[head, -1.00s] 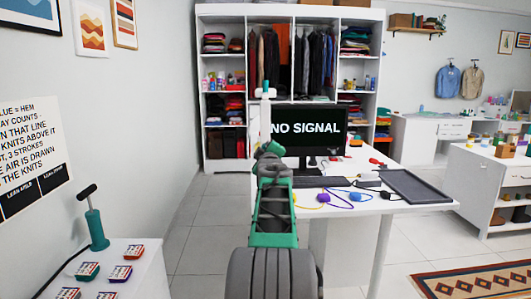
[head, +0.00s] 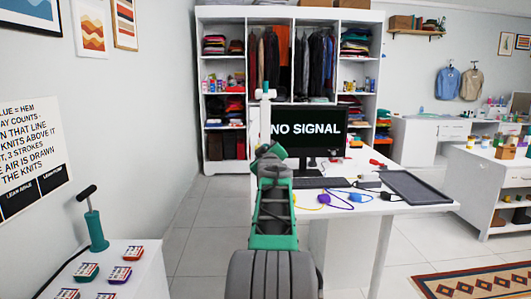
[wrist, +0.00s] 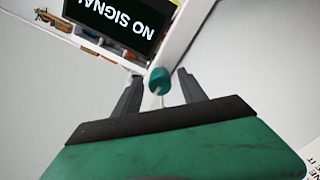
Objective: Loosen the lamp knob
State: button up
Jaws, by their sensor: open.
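In the wrist view my gripper (wrist: 158,76) is open, with its two dark fingers apart. A round teal knob (wrist: 159,80) on a thin pale stem shows between the fingers, with a gap visible on either side. I cannot tell how deep it sits between them. In the head view my arm reaches forward over the table and largely hides the gripper. A white upright post with a crosspiece (head: 265,93) and a small teal tip (head: 265,85) rises beyond my arm; I cannot tell whether this is the lamp.
A monitor (head: 306,129) reading "NO SIGNAL" stands on the white table (head: 345,206), right of my arm. A keyboard (head: 321,182), cables and a dark tray (head: 417,188) lie there. The open wardrobe (head: 290,12) stands behind. A white stand (head: 140,262) is at left.

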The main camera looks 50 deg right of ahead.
jog(key=m, duration=0.4)
jog(key=shift+f+b, duration=0.1)
jog(key=shift+b, duration=0.2)
jog(key=m, duration=0.4)
jog(key=m+b, duration=0.1)
jog(key=m, duration=0.5)
jog(key=shift+c, duration=0.3)
grip_shut()
